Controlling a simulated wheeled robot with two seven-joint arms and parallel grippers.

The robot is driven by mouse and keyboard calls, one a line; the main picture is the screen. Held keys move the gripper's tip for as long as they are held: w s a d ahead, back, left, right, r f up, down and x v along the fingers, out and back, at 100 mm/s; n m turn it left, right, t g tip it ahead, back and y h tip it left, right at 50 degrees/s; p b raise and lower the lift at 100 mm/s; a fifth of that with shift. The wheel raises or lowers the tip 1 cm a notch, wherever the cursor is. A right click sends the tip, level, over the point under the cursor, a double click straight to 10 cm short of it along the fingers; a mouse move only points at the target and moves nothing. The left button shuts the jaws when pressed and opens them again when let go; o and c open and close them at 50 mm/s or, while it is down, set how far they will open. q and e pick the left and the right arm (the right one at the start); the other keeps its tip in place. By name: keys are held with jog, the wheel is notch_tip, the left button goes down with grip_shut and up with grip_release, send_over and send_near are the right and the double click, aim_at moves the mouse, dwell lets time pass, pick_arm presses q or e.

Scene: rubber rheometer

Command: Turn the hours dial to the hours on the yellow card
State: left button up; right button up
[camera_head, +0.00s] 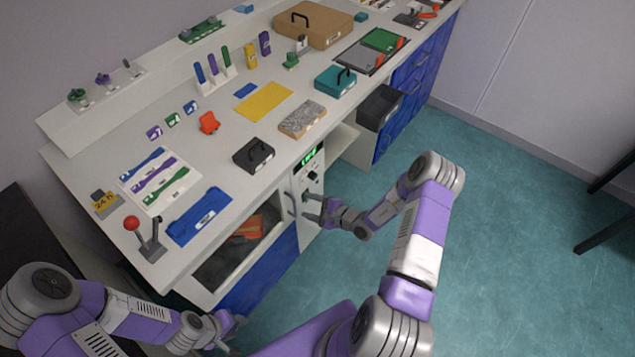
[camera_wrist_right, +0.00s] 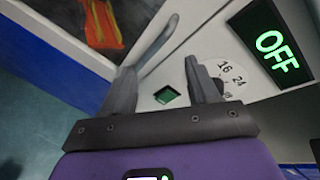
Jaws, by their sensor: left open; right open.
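The yellow card (camera_head: 105,204) stands at the left end of the bench and reads 24 h. The hours dial (camera_wrist_right: 222,70) is a pale disc on the oven's front panel; 16 and 24 are readable, and my right finger covers part of it. In the head view its dark knob (camera_head: 312,176) sits below the display. The display (camera_wrist_right: 276,42) reads OFF in green. My right gripper (camera_head: 312,208) is open and empty in front of the panel, below the dial; its fingers (camera_wrist_right: 160,72) also show in the wrist view. My left gripper (camera_head: 236,326) is open, low at the bottom.
A green square button (camera_wrist_right: 166,95) shows between my right fingers. The grey door handle (camera_wrist_right: 158,45) is close to my right gripper. A black box (camera_head: 253,156) stands on the bench above. Open floor lies right.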

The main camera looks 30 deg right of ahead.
aim_at(315, 178)
jog(key=w+d+m+t+h, duration=0.2)
jog(key=d+m+h, duration=0.15)
jog(key=d, duration=0.55)
jog(key=shift+n+h, duration=0.35)
jog(key=shift+n, duration=0.1)
jog(key=b+x, duration=0.1)
jog(key=x, duration=0.4)
jog(key=b+x, duration=0.1)
jog(key=x, duration=0.1)
jog(key=shift+w+a+r+b, duration=0.15)
jog(key=shift+w+r+b, duration=0.1)
jog(key=shift+r+b, duration=0.05)
jog(key=shift+c, duration=0.2)
jog(key=c, duration=1)
